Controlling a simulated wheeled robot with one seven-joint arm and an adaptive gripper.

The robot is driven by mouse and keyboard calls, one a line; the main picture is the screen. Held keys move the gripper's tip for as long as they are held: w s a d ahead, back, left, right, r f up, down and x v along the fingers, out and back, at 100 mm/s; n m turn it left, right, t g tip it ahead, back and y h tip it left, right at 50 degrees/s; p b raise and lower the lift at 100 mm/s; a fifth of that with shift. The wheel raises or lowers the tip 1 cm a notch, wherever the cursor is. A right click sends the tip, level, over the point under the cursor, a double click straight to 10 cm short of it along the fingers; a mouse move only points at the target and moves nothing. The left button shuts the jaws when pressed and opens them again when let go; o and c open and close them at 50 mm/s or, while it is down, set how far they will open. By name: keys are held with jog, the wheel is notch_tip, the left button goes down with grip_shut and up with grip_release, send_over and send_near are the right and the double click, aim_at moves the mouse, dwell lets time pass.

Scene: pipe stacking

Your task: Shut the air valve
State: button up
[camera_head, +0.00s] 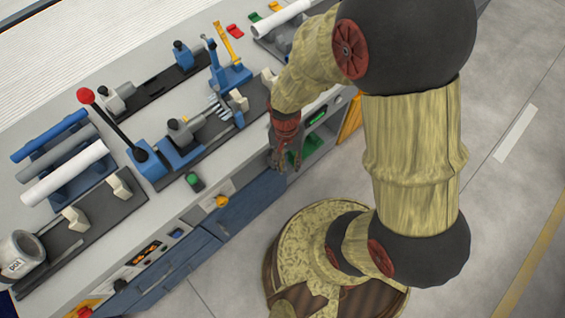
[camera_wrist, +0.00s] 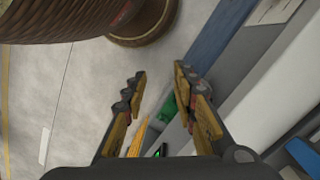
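A small yellow knob (camera_head: 221,201) sits on the front edge of the workbench; it may be the air valve, but I cannot tell for sure or read its position. It is not clearly seen in the wrist view. My gripper (camera_head: 286,160) points down in front of the bench, to the right of and above the knob in the head view, apart from it. In the wrist view my gripper (camera_wrist: 160,75) has its two fingers spread with nothing between them.
The workbench (camera_head: 218,185) carries a red-knobbed lever (camera_head: 86,96), a green button (camera_head: 193,180), pipes (camera_head: 65,172) and blue clamps. Blue drawers (camera_head: 250,205) are below. The floor beside the bench is clear.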

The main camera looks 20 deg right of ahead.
jog(key=w+m, duration=0.1)
jog(key=w+f+m+t, duration=0.1)
jog(key=m, duration=0.1)
jog(key=w+f+m, duration=0.1)
jog(key=w+m, duration=0.1)
jog(key=shift+w, duration=0.1)
jog(key=shift+w+m+t, duration=0.3)
jog(key=shift+m, duration=0.4)
jog(key=shift+f+b, duration=1.55)
jog(key=shift+f, duration=2.35)
grip_shut()
